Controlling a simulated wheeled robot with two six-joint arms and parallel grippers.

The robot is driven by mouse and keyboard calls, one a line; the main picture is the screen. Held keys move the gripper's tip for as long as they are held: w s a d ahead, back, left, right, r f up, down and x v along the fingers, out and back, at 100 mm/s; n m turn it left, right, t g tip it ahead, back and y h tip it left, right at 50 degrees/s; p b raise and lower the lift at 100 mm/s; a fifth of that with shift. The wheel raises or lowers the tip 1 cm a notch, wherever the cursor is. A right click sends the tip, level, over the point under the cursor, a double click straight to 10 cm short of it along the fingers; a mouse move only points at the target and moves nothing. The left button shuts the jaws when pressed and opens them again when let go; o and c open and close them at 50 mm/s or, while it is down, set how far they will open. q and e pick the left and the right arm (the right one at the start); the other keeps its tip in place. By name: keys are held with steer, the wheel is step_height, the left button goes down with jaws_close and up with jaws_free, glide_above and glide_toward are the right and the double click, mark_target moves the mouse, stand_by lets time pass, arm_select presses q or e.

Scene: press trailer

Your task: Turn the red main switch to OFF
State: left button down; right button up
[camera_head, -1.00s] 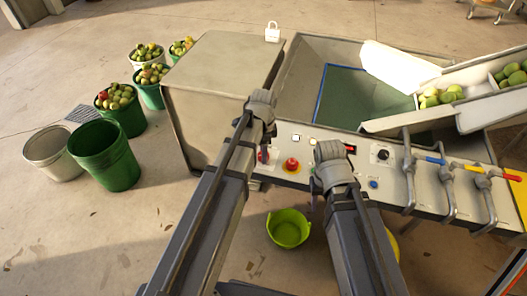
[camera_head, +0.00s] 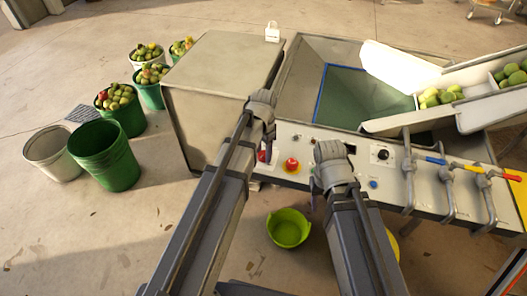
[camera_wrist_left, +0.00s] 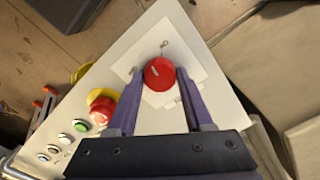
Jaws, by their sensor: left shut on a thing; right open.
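The red main switch (camera_wrist_left: 160,74) is a round red knob with a pale mark on a white plate of the control panel. My left gripper (camera_wrist_left: 160,80) has one finger on each side of the knob and is shut on it. In the head view the switch (camera_head: 263,155) is a partly hidden bit of red by the left gripper (camera_head: 264,148). The ON and OFF lettering is not readable. My right gripper (camera_head: 316,198) hangs at the panel's front edge, open and empty; its fingers are hard to make out.
A red mushroom button on a yellow ring (camera_head: 291,165) sits right of the switch. The panel (camera_head: 395,180) also carries several small buttons and a black dial (camera_head: 383,154). Pipes with coloured handles (camera_head: 448,178) stand at right. A lime tub (camera_head: 288,228) is on the floor below.

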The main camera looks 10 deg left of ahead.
mark_target(264, 154)
arm_select(q)
steer(key=n, duration=0.5)
steer(key=shift+n, duration=0.3)
steer(key=n, duration=0.5)
steer(key=shift+n, duration=0.5)
steer(key=shift+c, duration=1.5)
jaws_free()
steer(key=shift+r, duration=0.15)
step_height(264, 154, up, 8)
steer(key=p, duration=0.8)
steer(key=shift+f, duration=0.2)
